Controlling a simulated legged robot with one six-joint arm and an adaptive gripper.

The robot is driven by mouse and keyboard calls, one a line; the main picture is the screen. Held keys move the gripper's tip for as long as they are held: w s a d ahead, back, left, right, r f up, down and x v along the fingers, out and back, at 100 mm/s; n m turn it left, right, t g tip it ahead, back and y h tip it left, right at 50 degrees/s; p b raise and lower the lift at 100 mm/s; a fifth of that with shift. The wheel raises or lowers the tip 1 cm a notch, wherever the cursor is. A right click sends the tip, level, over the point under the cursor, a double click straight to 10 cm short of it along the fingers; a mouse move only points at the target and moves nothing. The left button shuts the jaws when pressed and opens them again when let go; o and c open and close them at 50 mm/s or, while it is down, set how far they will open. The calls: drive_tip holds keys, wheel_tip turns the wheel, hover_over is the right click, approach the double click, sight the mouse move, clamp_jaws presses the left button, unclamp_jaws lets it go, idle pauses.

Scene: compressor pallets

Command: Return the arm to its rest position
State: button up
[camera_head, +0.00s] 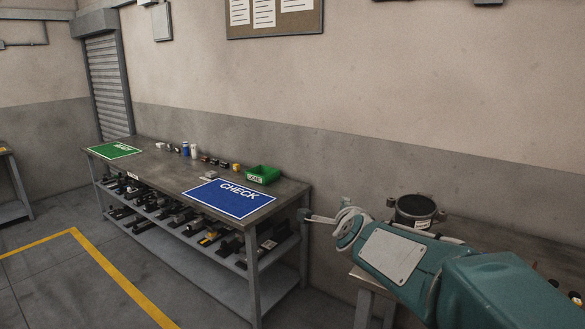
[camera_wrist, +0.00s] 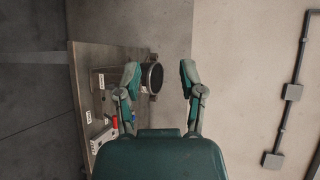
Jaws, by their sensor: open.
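My teal arm (camera_head: 410,260) reaches in from the lower right in the head view. My gripper (camera_wrist: 160,78) shows in the wrist view with its two fingers spread wide apart and nothing between them. In the head view the gripper end (camera_head: 322,219) points left, past the right end of the workbench, and its fingers are hard to make out. A dark round cylinder (camera_head: 416,208) stands behind my arm on a second table. It also shows in the wrist view (camera_wrist: 153,77), beyond the left finger.
A long grey workbench (camera_head: 165,172) holds a green mat (camera_head: 115,150), a blue CHECK mat (camera_head: 229,198), a green bin (camera_head: 263,174) and small parts. Its lower shelf carries several dark tools. A yellow line (camera_head: 110,272) marks the open floor. A wall stands behind.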

drive_tip(key=s+d+f+n+g, duration=0.1)
drive_tip(key=s+f+n+g, duration=0.2)
drive_tip(key=s+n, duration=0.3)
drive_tip(key=s+d+f+n+g, duration=0.2)
drive_tip(key=s+n, duration=0.5)
drive_tip(key=s, duration=0.9)
drive_tip(key=s+d+f+n+g, duration=0.1)
drive_tip(key=s+f+n+g, duration=0.3)
drive_tip(key=s, duration=0.8)
drive_tip(key=shift+d+f+n, duration=0.15)
drive_tip(key=shift+f+n, duration=0.65)
drive_tip(key=shift+n, duration=0.4)
